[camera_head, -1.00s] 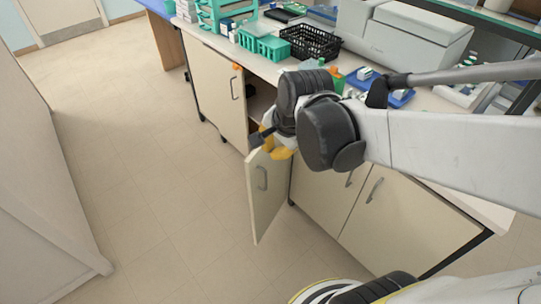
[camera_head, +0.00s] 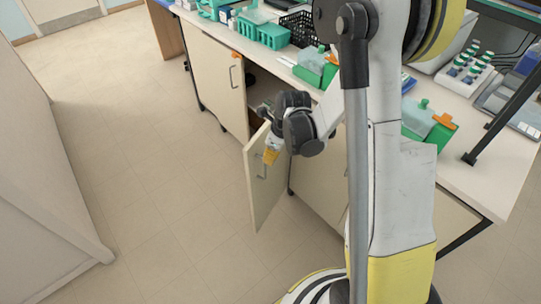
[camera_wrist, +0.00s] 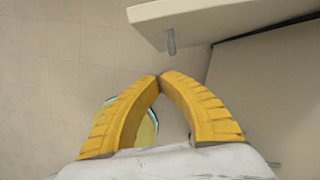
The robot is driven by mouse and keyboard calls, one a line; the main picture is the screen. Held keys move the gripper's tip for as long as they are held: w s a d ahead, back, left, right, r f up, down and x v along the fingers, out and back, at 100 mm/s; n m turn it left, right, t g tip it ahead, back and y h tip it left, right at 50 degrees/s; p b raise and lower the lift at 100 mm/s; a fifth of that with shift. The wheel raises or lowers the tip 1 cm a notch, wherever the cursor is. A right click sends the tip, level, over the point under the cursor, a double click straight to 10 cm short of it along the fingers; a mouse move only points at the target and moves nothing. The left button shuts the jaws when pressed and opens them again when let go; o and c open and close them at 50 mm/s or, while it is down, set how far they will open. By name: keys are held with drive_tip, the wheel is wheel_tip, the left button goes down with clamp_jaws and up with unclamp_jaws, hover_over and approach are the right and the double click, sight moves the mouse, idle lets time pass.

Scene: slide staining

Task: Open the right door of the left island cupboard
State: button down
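The right door (camera_head: 266,200) of the left island cupboard stands ajar, swung out from the island, with a grey handle (camera_head: 259,172) on its outer face. The cupboard's left door (camera_head: 212,82) is closed, and a dark gap shows between the two doors. My gripper (camera_head: 270,157) is close to the upper part of the open door; I cannot tell from the head view whether it touches. In the wrist view, the yellow fingertips of my gripper (camera_wrist: 160,77) meet with nothing between them. The door (camera_wrist: 235,17) and its handle (camera_wrist: 171,42) are apart from the fingers there.
The island worktop (camera_head: 466,150) holds green racks (camera_head: 262,35), a black basket (camera_head: 297,25) and bottles. A pale cabinet side (camera_head: 45,170) stands at the left. The floor (camera_head: 150,170) between is clear. My arm hides part of the right cupboard.

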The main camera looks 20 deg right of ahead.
sight(257, 162)
drive_tip(key=shift+w+a+f+b, duration=0.55)
drive_tip(key=shift+w+f, duration=0.15)
drive_tip(key=shift+f, duration=0.15)
drive_tip(key=shift+w+a+f+b, duration=0.55)
drive_tip(key=shift+w+f, duration=0.15)
drive_tip(key=shift+f, duration=0.1)
drive_tip(key=shift+w+a+f+b, duration=0.55)
drive_tip(key=shift+w+f, duration=0.15)
drive_tip(key=shift+f, duration=0.15)
